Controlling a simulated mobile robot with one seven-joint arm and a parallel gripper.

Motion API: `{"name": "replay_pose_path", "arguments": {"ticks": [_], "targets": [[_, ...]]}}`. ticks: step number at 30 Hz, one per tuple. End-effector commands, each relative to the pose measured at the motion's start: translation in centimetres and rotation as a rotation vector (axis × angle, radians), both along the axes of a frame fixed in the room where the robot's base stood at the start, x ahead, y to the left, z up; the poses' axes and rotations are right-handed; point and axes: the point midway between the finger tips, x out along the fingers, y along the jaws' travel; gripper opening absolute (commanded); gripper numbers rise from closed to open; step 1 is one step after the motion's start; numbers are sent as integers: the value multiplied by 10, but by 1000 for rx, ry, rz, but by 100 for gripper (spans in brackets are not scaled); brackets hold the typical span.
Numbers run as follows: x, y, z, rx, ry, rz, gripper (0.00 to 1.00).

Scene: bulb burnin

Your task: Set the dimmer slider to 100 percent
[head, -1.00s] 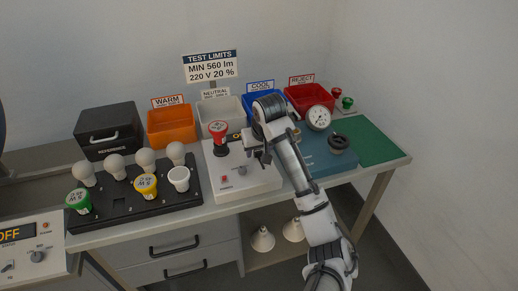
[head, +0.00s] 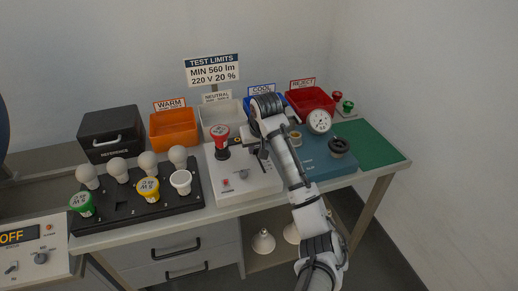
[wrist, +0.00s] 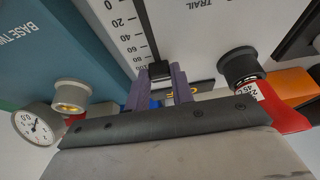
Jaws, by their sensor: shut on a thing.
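The dimmer slider is a black knob (wrist: 160,69) in a dark slot on the white test unit (head: 240,180). A printed scale (wrist: 130,35) beside the slot runs from 0 to 100, and the knob stands by the 100 end. My gripper (wrist: 161,76) has its two purple fingers shut on the knob, one on each side. In the head view my gripper (head: 263,157) is over the right part of the white unit, and the arm hides the knob there.
A red-topped bulb (head: 221,138) stands in a socket at the unit's back left. The teal unit (head: 318,160) with a dial (head: 319,121) lies to the right. Orange (head: 174,130), white, blue and red bins line the back. A black bulb rack (head: 140,205) is left.

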Motion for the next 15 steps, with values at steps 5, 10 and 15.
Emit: {"name": "replay_pose_path", "arguments": {"ticks": [5, 10, 15], "targets": [[4, 1, 2, 3, -15, -1, 0], [4, 1, 2, 2, -16, -1, 31], [4, 1, 2, 2, -13, -1, 45]]}}
